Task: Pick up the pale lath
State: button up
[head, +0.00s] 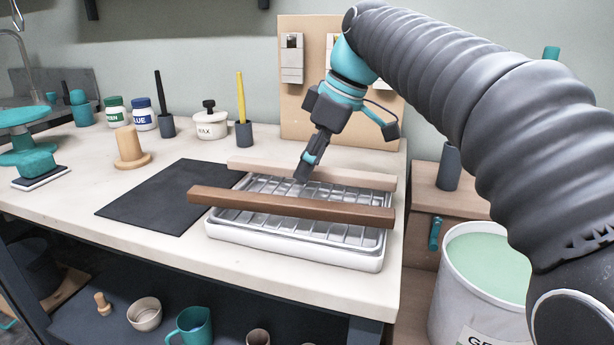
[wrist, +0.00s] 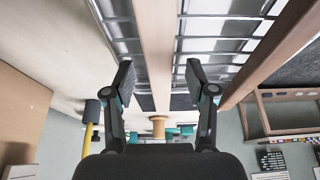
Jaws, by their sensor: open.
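The pale lath (head: 350,177) lies across the back of a white tray (head: 290,253) with a ribbed metal inside. My gripper (head: 304,172) is above the tray, at the pale lath's middle, pointing down. In the wrist view my gripper (wrist: 158,80) is open, and the pale lath (wrist: 155,45) runs between its two fingers with a gap on each side. I cannot tell how far the fingertips reach down beside it. A brown lath (head: 290,206) lies across the tray's front part, and it also shows at the right of the wrist view (wrist: 268,58).
A dark mat (head: 150,200) lies left of the tray. A wooden peg stand (head: 130,150), a WAX pot (head: 210,125) and a holder with a yellow stick (head: 243,135) stand behind it. An upright board (head: 340,100) rises behind the tray. A green-filled bucket (head: 485,260) stands right of the bench.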

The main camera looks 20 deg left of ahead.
aim_at(317, 166)
jog(key=shift+f, duration=0.1)
grip_shut()
dwell(0.3)
jog(key=shift+r, duration=0.55)
jog(key=v, duration=0.1)
jog(key=p+v, duration=0.2)
jog(key=v, duration=0.1)
jog(key=shift+w+a+r, duration=0.1)
jog(key=shift+w+a, duration=0.2)
jog(key=shift+a, duration=0.05)
jog(key=w+d+r+p, duration=0.3)
jog(key=w+d+r, duration=0.3)
jog(key=d, duration=0.2)
jog(key=shift+d, duration=0.25)
